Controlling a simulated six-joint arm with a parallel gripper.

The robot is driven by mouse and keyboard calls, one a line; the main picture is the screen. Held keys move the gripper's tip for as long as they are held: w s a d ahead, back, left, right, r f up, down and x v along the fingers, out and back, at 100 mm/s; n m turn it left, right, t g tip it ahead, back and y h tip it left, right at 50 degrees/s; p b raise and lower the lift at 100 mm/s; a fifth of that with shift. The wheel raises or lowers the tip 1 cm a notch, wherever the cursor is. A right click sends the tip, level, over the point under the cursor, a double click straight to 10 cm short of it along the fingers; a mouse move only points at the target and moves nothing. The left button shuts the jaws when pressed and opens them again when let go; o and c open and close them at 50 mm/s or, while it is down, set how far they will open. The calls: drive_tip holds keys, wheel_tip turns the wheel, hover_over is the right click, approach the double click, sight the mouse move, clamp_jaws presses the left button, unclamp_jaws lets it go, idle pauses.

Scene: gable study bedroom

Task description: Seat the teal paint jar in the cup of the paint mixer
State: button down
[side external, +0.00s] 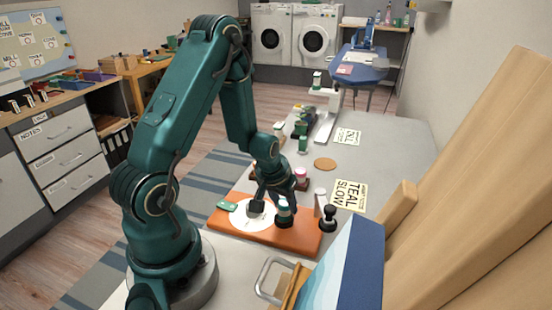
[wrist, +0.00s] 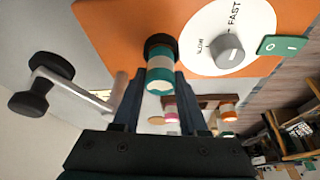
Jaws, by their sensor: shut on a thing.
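In the side view the jar (side external: 284,207) stands about upright under my gripper (side external: 283,193). Its lower end meets the black cup (wrist: 160,42) of the paint mixer; I cannot tell how deep it sits. The mixer has an orange base (wrist: 115,20), a white dial (wrist: 215,20) with a grey knob (wrist: 229,55), and a green switch (wrist: 283,45).
A crank with a black knob (side external: 328,217) stands beside the base. A rack with other jars (wrist: 200,103) is behind the mixer. A blue-covered book or panel (side external: 350,265) stands in the front right.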

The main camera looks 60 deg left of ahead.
drive_tip(key=shift+f, duration=0.6)
drive_tip(key=shift+f, duration=0.15)
drive_tip(key=shift+c, duration=2.2)
unclamp_jaws()
